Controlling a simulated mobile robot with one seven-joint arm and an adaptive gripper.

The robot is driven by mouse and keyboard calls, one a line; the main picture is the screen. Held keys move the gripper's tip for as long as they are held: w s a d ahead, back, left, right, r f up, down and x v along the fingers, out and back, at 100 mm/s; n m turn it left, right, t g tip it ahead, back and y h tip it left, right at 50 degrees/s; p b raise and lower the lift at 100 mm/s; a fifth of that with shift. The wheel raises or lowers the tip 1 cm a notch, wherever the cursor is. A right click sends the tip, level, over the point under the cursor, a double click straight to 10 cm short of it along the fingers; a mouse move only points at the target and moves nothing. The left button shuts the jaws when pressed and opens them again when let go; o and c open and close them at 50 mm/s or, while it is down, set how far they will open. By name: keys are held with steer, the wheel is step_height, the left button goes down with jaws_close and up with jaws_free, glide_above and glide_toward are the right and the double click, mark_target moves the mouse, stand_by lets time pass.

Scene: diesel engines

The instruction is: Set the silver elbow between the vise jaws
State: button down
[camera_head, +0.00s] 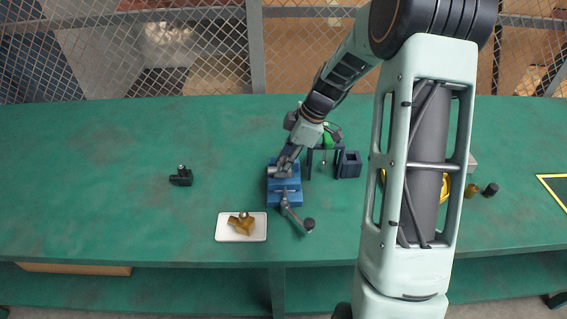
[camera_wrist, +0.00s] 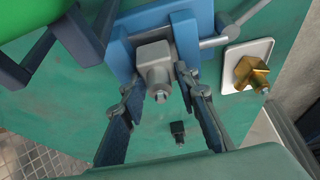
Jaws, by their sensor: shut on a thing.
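The silver elbow (camera_wrist: 153,56) is a square-bodied grey fitting with a short threaded stub facing the camera. In the wrist view my gripper (camera_wrist: 160,77) has one finger on each side of it and is shut on it. The blue vise (camera_head: 285,194) stands on the green bench, and its body (camera_wrist: 119,47) lies right behind the elbow in the wrist view. In the head view my gripper (camera_head: 286,160) is low over the far end of the vise, with the elbow (camera_head: 280,171) at that end. Whether the elbow touches the jaws or sits fully between them I cannot tell.
A white tray (camera_head: 222,234) with a brass fitting (camera_head: 243,224) lies front-left of the vise. The vise handle (camera_head: 296,217) sticks out toward the front right. A dark open box (camera_head: 349,165) and a stand with a green thing (camera_head: 328,140) are close on the right. A small black fitting (camera_head: 181,177) sits left.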

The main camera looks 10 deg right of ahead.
steer(key=shift+s+f, duration=0.3)
steer(key=shift+f, duration=0.35)
steer(key=c, duration=1.8)
jaws_free()
steer(key=o, duration=0.4)
steer(key=shift+w+f, duration=0.1)
steer(key=shift+f, duration=0.1)
steer(key=shift+d, duration=0.1)
steer(key=shift+r, duration=0.1)
steer(key=o, duration=0.6)
steer(key=shift+d, duration=0.1)
steer(key=shift+w+r, duration=0.1)
steer(key=shift+r, duration=0.1)
